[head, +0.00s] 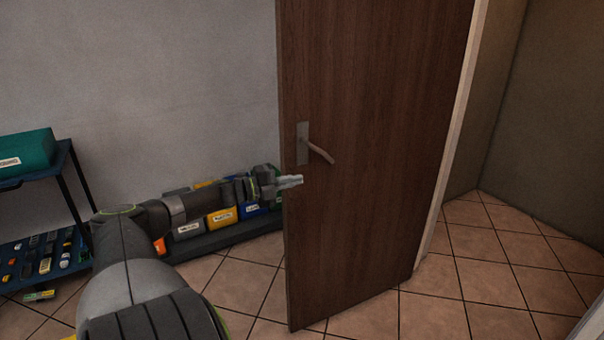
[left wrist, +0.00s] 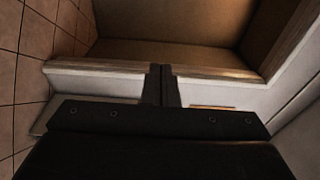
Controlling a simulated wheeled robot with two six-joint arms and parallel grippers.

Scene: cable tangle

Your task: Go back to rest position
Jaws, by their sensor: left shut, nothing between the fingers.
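My left gripper (head: 290,181) is in front of the brown wooden door (head: 370,120), near its left edge and a little below the door handle (head: 318,150). The fingers look shut and empty. In the left wrist view my left gripper (left wrist: 160,85) shows its two dark fingers together, with nothing between them. The door stands ajar, swung out from its frame. My right gripper is not in view.
A dark shelf (head: 67,165) with a teal case (head: 25,152) stands at the left. Several coloured bins line the wall behind my left arm. A pale door frame (head: 452,140) stands right of the door. Tiled floor (head: 470,250) is clear at the right.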

